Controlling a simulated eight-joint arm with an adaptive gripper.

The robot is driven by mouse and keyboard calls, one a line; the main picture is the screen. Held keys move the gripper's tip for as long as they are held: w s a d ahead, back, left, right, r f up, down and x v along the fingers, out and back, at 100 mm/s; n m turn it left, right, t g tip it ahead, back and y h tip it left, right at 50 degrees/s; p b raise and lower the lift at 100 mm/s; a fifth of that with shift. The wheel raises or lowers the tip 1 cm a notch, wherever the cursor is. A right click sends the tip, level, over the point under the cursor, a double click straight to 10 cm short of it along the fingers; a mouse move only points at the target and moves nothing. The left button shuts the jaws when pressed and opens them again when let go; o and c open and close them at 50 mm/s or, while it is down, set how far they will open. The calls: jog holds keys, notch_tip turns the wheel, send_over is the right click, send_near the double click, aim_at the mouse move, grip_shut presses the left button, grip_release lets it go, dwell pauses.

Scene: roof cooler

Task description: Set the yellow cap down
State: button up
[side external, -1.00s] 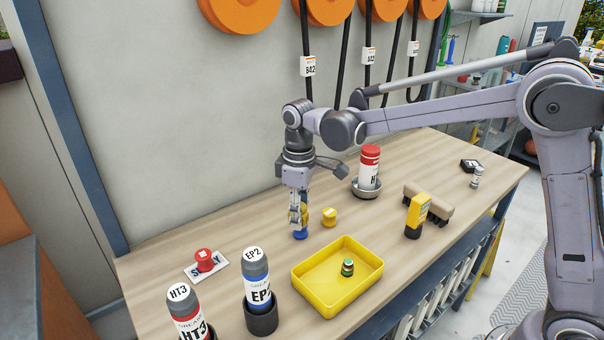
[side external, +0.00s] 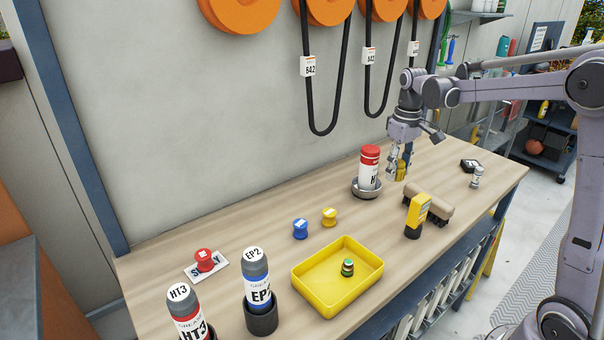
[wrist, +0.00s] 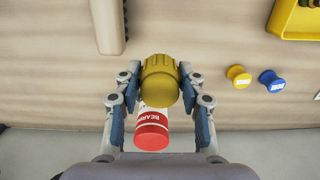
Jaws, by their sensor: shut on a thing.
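My gripper (wrist: 160,98) is shut on the yellow cap (wrist: 160,80), a ribbed round cap held between both fingers in the wrist view. In the side view the cap (side external: 402,170) is partly hidden by the fingers and appears above the table at the back right, just right of a red-topped white tube (side external: 369,169). In the wrist view the cap overlaps part of that tube (wrist: 152,131); I cannot tell whether they touch.
The tube stands in a grey dish (side external: 367,192). A brown brush (side external: 435,204) and a yellow device (side external: 418,215) are nearby. A yellow knob (side external: 329,217), a blue knob (side external: 300,229) and a yellow tray (side external: 312,300) are further left. The table's back left is clear.

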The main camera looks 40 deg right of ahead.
jog(key=s+d+m, duration=0.9)
jog(key=s+d, duration=0.8)
jog(key=d, duration=0.3)
jog(key=w+a+f, duration=0.1)
jog(key=w+f, duration=0.1)
jog(key=w, duration=0.1)
jog(key=w+a+f, duration=0.1)
jog(key=w+f, duration=0.1)
jog(key=w, duration=0.2)
jog(key=w+f, duration=0.2)
jog(key=w, duration=0.2)
jog(key=shift+a+f, duration=0.35)
jog(key=shift+a, duration=0.05)
jog(key=shift+w+f, duration=0.2)
jog(key=shift+f, duration=1.9)
jog(key=shift+f, duration=0.15)
jog(key=o, duration=1)
